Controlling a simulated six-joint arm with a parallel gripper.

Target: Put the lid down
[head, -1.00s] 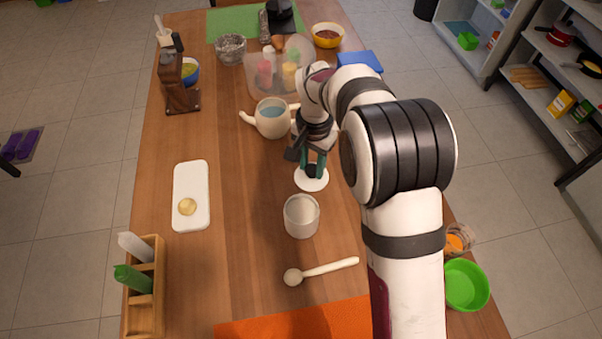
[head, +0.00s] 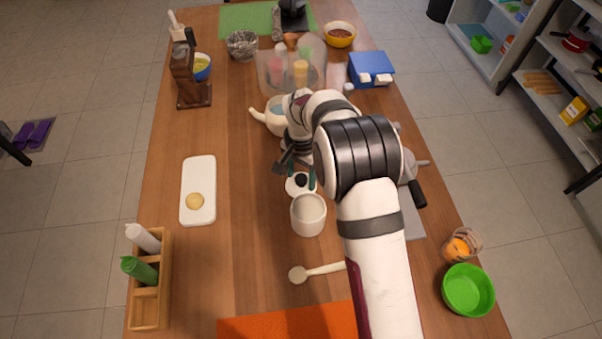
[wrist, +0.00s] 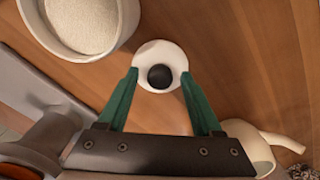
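The lid is a white disc with a dark round knob; in the head view the lid (head: 293,191) lies on the table just behind the open white jar (head: 309,216). My gripper (head: 301,174) is right at the lid. In the wrist view the green fingers of my gripper (wrist: 159,76) are spread wide, with the knob of the lid (wrist: 158,50) between their tips and gaps on both sides. The jar (wrist: 130,22) shows beside the lid in the wrist view, with pale grains inside. My arm hides part of the table to the right.
A teapot (head: 276,121) stands just behind my gripper. A spoon (head: 318,270) lies in front of the jar. A white board (head: 197,180) is to the left, with clear table between. A clear container (head: 265,72) with several shakers stands at the back, beside a blue box (head: 372,68).

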